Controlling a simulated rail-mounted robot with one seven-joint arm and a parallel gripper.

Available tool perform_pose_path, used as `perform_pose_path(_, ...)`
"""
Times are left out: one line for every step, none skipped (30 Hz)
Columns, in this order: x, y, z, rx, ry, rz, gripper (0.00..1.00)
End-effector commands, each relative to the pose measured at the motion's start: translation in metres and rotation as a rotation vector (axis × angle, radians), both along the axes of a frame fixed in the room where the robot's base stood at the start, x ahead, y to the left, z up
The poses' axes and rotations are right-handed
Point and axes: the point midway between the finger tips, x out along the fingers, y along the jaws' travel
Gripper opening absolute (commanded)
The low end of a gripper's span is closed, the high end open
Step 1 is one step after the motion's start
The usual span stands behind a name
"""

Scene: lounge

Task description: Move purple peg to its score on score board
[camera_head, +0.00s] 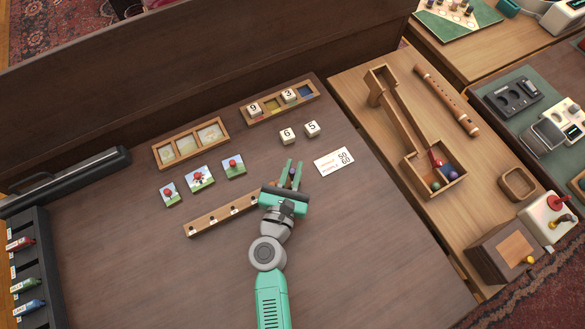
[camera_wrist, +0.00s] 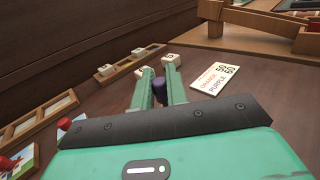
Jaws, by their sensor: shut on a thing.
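The purple peg (camera_wrist: 159,88) is between the two green fingers of my gripper (camera_wrist: 160,78) in the wrist view. My gripper is shut on it. In the head view my gripper (camera_head: 294,168) is at the right end of the score board, with the peg a small dark shape between the fingers. The score board (camera_head: 222,215) is a long wooden strip with several small marked spots, its right end partly hidden by my gripper. A white score card (camera_head: 334,161) lies to the right. It lists orange 50 and purple 60, and also shows in the wrist view (camera_wrist: 215,77).
Number cubes (camera_head: 288,134) and a wooden tray (camera_head: 263,113) lie behind my gripper. Picture tiles (camera_head: 200,178) and a three-part frame (camera_head: 190,143) are to the left. A wooden ramp toy (camera_head: 420,150) stands on the right-hand table. The dark tabletop in front is clear.

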Motion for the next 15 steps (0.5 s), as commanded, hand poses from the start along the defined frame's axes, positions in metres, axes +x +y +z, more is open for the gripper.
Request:
perform_pose_path(0.0, 0.0, -0.0023, 0.0, 0.0, 0.0, 0.0)
perform_pose_path(0.0, 0.0, -0.003, 0.0, 0.0, 0.0, 0.0)
perform_pose_path(0.0, 0.0, -0.0038, 0.0, 0.0, 0.0, 0.0)
perform_pose_path(0.0, 0.0, -0.0044, 0.0, 0.0, 0.0, 0.0)
perform_pose_path(0.0, 0.0, -0.005, 0.0, 0.0, 0.0, 0.0)
perform_pose_path(0.0, 0.0, -0.0058, 0.0, 0.0, 0.0, 0.0)
perform_pose_path(0.0, 0.0, -0.0064, 0.0, 0.0, 0.0, 0.0)
perform_pose_path(0.0, 0.0, -0.007, 0.0, 0.0, 0.0, 0.0)
perform_pose_path(0.0, 0.0001, -0.0078, 0.0, 0.0, 0.0, 0.0)
perform_pose_path(0.0, 0.0001, -0.0084, 0.0, 0.0, 0.0, 0.0)
perform_pose_path(0.0, 0.0001, -0.009, 0.0, 0.0, 0.0, 0.0)
perform_pose_path(0.0, 0.0, -0.0098, 0.0, 0.0, 0.0, 0.0)
perform_pose_path(0.0, 0.0, -0.0104, 0.0, 0.0, 0.0, 0.0)
perform_pose_path(0.0, 0.0001, -0.011, 0.0, 0.0, 0.0, 0.0)
perform_pose_path(0.0, 0.0001, -0.0118, 0.0, 0.0, 0.0, 0.0)
